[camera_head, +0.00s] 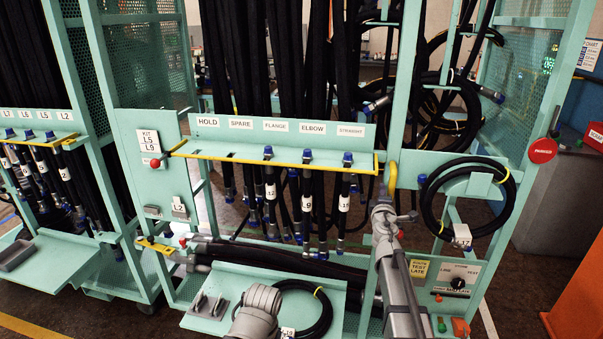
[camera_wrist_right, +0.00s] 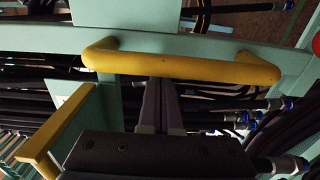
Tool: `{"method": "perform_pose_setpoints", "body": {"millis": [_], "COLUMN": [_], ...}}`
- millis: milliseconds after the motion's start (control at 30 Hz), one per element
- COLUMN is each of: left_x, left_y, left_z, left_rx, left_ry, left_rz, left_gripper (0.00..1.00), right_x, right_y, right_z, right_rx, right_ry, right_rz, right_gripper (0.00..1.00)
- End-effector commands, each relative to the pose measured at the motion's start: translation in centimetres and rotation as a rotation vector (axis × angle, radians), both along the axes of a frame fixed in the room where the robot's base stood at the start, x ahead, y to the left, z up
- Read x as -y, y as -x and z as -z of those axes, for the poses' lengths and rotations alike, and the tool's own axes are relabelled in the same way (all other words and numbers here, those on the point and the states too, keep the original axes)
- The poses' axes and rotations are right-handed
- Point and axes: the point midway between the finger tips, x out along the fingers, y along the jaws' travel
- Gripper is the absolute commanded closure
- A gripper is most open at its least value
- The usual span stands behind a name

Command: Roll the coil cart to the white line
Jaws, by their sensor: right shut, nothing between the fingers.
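The coil cart is a mint-green frame (camera_head: 150,121) hung with black hoses, and it fills the middle of the head view. A yellow grab handle (camera_head: 393,177) stands on its right front post, and the handle (camera_wrist_right: 185,64) spans the top of the right wrist view. My right gripper (camera_head: 383,190) is shut and empty, with its fingers (camera_wrist_right: 161,88) together right at the handle's bar. I cannot tell whether they touch it. Part of my left arm shows at the bottom of the head view, with its gripper out of sight. A pale floor stripe (camera_head: 487,319) shows at lower right.
Another hose rack (camera_head: 85,80) stands close on the left. A grey cabinet (camera_head: 550,205) and an orange object (camera_head: 578,290) stand at right. A looped hose (camera_head: 427,205) hangs on the cart beside my right gripper. A yellow floor line (camera_head: 32,328) runs at lower left.

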Motion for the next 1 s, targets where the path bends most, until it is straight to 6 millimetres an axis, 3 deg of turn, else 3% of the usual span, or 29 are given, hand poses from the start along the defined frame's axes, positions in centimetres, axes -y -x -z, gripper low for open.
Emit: {"method": "perform_pose_setpoints", "body": {"millis": [1000], "left_x": [0.0], "left_y": [0.0], "left_z": [0.0], "left_rx": [0.0], "left_ry": [0.0], "left_rz": [0.0], "left_gripper": [0.17], "right_x": [4.7], "right_y": [1.3], "right_z": [0.0], "right_rx": [0.0], "right_ry": [0.001], "right_rz": [0.011], "right_gripper": [1.0]}}
